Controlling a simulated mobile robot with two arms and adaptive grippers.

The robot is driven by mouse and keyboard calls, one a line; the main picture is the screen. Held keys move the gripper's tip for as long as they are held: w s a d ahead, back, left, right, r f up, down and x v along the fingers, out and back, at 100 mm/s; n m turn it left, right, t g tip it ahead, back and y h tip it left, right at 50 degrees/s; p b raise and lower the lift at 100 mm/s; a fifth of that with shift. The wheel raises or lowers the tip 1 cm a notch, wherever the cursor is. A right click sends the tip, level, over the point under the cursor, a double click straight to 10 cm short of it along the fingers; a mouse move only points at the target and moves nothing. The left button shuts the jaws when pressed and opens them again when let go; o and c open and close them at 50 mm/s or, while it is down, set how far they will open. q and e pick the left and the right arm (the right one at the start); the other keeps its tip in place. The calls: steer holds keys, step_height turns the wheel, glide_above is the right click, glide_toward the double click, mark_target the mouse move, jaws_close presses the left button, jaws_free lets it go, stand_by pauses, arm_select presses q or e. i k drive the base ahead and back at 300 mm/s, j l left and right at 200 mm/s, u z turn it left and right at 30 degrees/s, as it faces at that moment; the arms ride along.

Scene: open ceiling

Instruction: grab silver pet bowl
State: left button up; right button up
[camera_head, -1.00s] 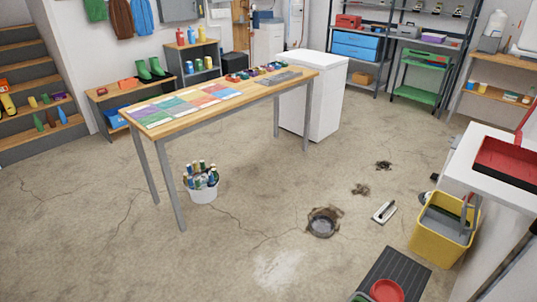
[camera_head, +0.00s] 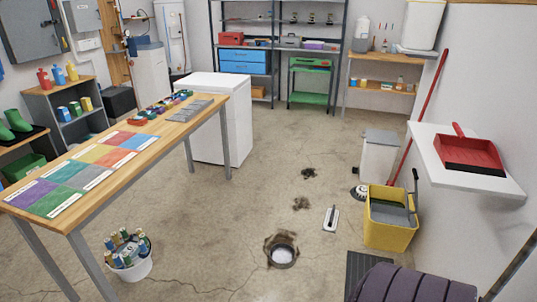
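I cannot make out a silver pet bowl with certainty. A round grey thing with a broken brown edge (camera_head: 281,252) sits at floor level in the lower middle; it looks more like a hole or drain in the concrete than a bowl. A dark ribbed mat (camera_head: 362,270) lies on the floor to its right, mostly covered by a dark purple ribbed thing (camera_head: 415,286) at the bottom edge, which I cannot identify. Neither of my grippers is in view.
A long wooden table (camera_head: 130,150) stands at left with a white bucket of cans (camera_head: 130,268) below. A yellow mop bucket (camera_head: 390,222) and a white shelf with a red dustpan (camera_head: 472,154) are at right. A trowel (camera_head: 330,218) lies on the open floor.

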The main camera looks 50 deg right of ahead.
mark_target(281, 256)
steer(key=i+l+z, duration=0.1)
steer(key=i+z, duration=0.8)
steer(key=i+j+z, duration=0.25)
steer(key=i+z, duration=0.6)
steer(key=i+j+z, duration=0.15)
steer(key=z, duration=0.3)
steer(key=i+j+z, duration=0.25)
steer(key=i+z, duration=0.15)
steer(key=i+j+z, duration=0.25)
steer(key=z, duration=0.15)
steer(key=i+j+z, duration=0.15)
steer(key=j+z, duration=0.3)
steer(key=i+j+z, duration=0.15)
steer(key=j+z, duration=0.25)
